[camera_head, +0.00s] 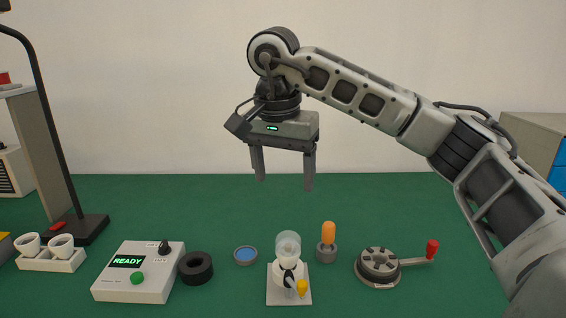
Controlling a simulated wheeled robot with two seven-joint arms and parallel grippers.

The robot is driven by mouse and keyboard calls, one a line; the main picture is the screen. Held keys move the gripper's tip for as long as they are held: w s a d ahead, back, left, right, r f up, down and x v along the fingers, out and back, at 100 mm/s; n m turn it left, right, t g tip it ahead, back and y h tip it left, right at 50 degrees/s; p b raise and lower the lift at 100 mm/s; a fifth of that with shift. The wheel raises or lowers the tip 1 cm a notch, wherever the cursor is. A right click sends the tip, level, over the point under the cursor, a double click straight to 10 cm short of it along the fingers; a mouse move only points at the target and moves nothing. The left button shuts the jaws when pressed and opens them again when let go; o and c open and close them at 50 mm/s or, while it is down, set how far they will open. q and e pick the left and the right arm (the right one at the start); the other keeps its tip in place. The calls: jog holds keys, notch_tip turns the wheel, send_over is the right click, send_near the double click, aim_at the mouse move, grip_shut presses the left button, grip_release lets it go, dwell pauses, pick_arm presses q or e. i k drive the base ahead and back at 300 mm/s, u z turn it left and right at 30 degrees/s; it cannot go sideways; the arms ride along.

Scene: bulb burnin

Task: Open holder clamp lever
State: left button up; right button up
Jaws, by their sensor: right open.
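The holder (274,296) is a white square base at the front middle of the green table, with a white socket body on it. A clear glass bulb-like piece (288,242) stands upright on top. A small black part and a yellow-tipped lever (302,288) sit at the front right of the holder; the lever's exact position is hard to tell. My right gripper (284,182) hangs above and behind the holder, fingers pointing down, apart and empty. It touches nothing. My left gripper is not in view.
Left of the holder are a blue-topped dish (245,256), a black ring (196,268), a white READY box (164,284), a white two-cup rack (50,264) and a black lamp stand (82,229). Right are an orange-handled tool (328,234) and a red-handled crank device (380,266).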

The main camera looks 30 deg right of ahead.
aim_at(300, 288)
jog(key=k, duration=1)
